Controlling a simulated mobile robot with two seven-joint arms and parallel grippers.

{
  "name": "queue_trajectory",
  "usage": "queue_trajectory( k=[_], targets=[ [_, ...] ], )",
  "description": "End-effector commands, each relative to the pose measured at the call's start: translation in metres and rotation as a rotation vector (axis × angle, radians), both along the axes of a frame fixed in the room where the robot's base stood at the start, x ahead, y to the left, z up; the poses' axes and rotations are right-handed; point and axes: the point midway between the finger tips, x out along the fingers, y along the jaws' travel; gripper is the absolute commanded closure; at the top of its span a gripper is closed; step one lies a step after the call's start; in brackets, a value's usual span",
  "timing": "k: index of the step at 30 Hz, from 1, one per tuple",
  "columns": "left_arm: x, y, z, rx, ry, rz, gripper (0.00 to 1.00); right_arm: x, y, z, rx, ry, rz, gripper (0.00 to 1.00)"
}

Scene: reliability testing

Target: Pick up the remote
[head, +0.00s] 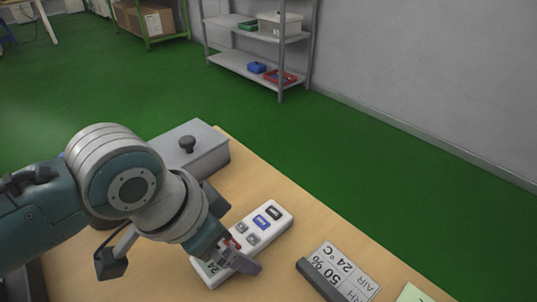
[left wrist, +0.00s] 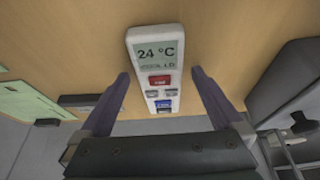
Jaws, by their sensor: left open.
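The remote (head: 265,222) is a white, long box lying on the wooden table, with grey, blue and dark buttons. In the left wrist view the remote (left wrist: 154,60) shows its screen reading 24 °C, a red button, and grey and blue buttons. My left gripper (head: 240,262) is over the near end of the remote and hides part of it. In the left wrist view the open fingers of my left gripper (left wrist: 158,80) stand on either side of the remote, with nothing held between them. My right gripper is not in view.
A grey box with a black knob (head: 190,150) stands on the table behind my left arm. A display sign (head: 340,272) reading 24 °C and 50 % lies to the right of the remote, with a green sheet (head: 412,293) beyond it. Shelves (head: 262,62) stand far back.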

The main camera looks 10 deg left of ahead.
Motion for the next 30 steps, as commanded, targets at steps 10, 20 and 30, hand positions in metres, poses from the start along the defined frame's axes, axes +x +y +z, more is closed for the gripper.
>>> queue_trajectory(
  k=[10,20,30],
  targets=[
    [-0.0002,0.0004,0.0004,0.000,0.000,0.001,0.33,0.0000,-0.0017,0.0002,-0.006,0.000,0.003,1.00],
    [-0.0002,0.0004,0.0003,0.000,0.001,0.001,0.70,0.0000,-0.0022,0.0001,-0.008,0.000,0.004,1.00],
    [0.0000,0.0003,0.0007,0.000,0.000,0.001,0.97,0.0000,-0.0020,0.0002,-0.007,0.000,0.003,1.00]
  ],
)
